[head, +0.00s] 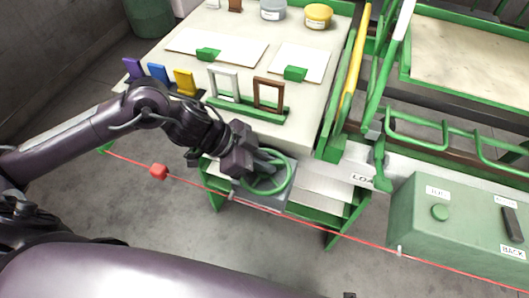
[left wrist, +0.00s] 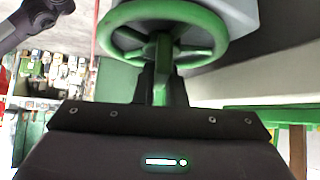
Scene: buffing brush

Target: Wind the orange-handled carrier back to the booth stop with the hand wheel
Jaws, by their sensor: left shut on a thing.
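The green hand wheel (head: 290,178) is mounted on a grey box below the front edge of the bench. My left gripper (head: 262,168) is at the wheel and hides part of its left side. In the left wrist view the wheel (left wrist: 205,17) is at the top. There my left gripper (left wrist: 160,90) is shut on a green upright part of the wheel; I cannot tell if it is a handle or a spoke. I cannot make out an orange-handled carrier or a booth stop. My right gripper is not in view.
The bench top (head: 235,20) carries coloured holders, brown and white frames, boards and tins. A green control box (head: 455,225) stands at right, near green rails (head: 420,125).

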